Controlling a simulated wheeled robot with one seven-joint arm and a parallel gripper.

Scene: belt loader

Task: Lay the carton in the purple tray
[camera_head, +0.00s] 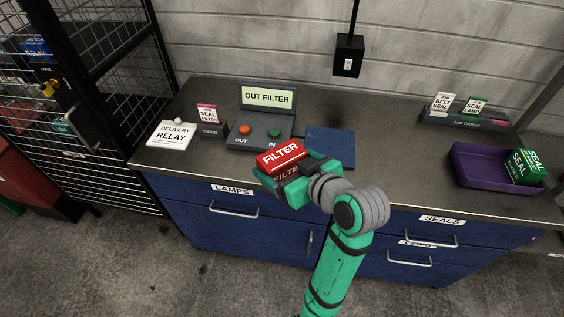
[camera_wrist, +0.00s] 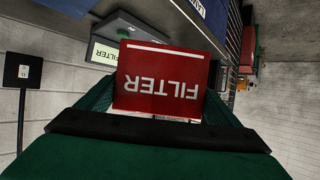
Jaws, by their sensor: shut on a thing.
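A red carton marked FILTER (camera_head: 280,155) is held in my gripper (camera_head: 290,172), above the front edge of the counter. In the wrist view the red carton (camera_wrist: 162,82) sits between the two green fingers. The purple tray (camera_head: 490,166) stands on the counter at the right, well to the right of my gripper. A green carton marked SEAL (camera_head: 525,166) is in the right end of the tray, tilted. The left part of the tray is empty.
A control box (camera_head: 262,130) with a screen reading OUT FILTER and red and green buttons stands behind my gripper. A blue mat (camera_head: 330,146) lies beside it. A card rack (camera_head: 464,119) stands behind the tray. A DELIVERY RELAY card (camera_head: 171,135) lies left. Counter between mat and tray is clear.

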